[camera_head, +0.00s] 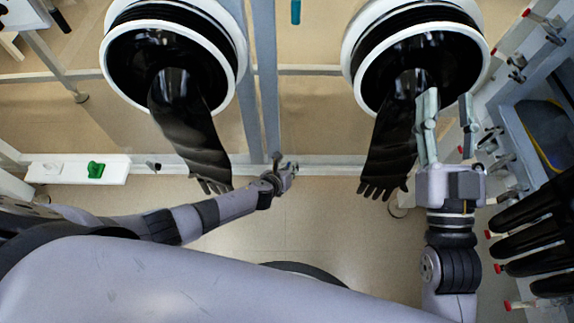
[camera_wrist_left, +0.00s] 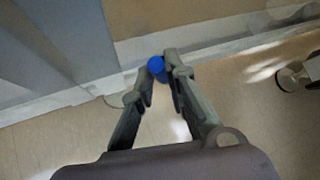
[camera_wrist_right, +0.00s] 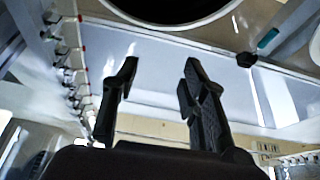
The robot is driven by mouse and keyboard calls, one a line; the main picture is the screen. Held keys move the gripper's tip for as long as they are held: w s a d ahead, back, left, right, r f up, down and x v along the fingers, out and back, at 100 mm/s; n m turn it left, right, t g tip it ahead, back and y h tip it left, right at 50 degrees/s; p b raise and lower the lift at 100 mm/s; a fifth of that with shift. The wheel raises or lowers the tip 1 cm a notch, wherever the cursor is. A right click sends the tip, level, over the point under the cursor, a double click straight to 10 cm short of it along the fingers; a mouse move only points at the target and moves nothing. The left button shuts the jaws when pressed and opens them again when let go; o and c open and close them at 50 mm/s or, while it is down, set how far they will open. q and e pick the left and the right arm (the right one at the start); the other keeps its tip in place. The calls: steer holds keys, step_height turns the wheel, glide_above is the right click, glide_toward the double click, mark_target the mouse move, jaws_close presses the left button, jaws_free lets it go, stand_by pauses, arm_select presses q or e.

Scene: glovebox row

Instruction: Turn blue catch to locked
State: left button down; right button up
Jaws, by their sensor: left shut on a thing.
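The blue catch (camera_wrist_left: 157,67) shows in the left wrist view as a small round blue part between my left fingertips (camera_wrist_left: 160,80), low on the frame. My left gripper is shut on it. In the head view my left gripper (camera_head: 286,174) is at the foot of the grey post between the two glove ports, and the catch is mostly hidden there. I cannot tell which way the catch is turned. My right gripper (camera_head: 447,105) is open and empty in front of the right glove port; its fingers (camera_wrist_right: 156,85) stand wide apart in the right wrist view.
Two white-rimmed ports (camera_head: 243,70) (camera_head: 348,60) have black gloves (camera_head: 190,140) (camera_head: 388,150) hanging down close to my arms. A green catch (camera_head: 95,169) sits on a white panel at left. A rack with red-tipped pegs and more black gloves (camera_head: 535,230) stands at right.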

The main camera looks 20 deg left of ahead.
arm_select(q)
steer(key=shift+w+d+r+m+g+y+p, duration=0.15)
steer(key=shift+d+m+g+y+p, duration=0.2)
steer(key=shift+d+y+p, duration=0.45)
steer(key=shift+w+d+r+m+g+y+p, duration=0.2)
steer(key=shift+m+y+p, duration=0.35)
steer(key=shift+p, duration=0.55)
arm_select(e)
steer(key=s+d+f+g+h, duration=0.1)
steer(key=s+f+g+h, duration=0.1)
steer(key=f+g, duration=0.3)
steer(key=s+d+f+g+h, duration=0.1)
steer(key=f+g, duration=0.5)
steer(key=f, duration=0.7)
steer(key=shift+s+d+h, duration=0.4)
steer(key=shift+d+h, duration=0.1)
steer(key=shift+d, duration=0.3)
arm_select(q)
steer(key=shift+d+f, duration=0.1)
steer(key=shift+f, duration=0.05)
steer(key=c, duration=1.7)
jaws_free()
steer(key=shift+o, duration=0.6)
steer(key=shift+s, duration=0.1)
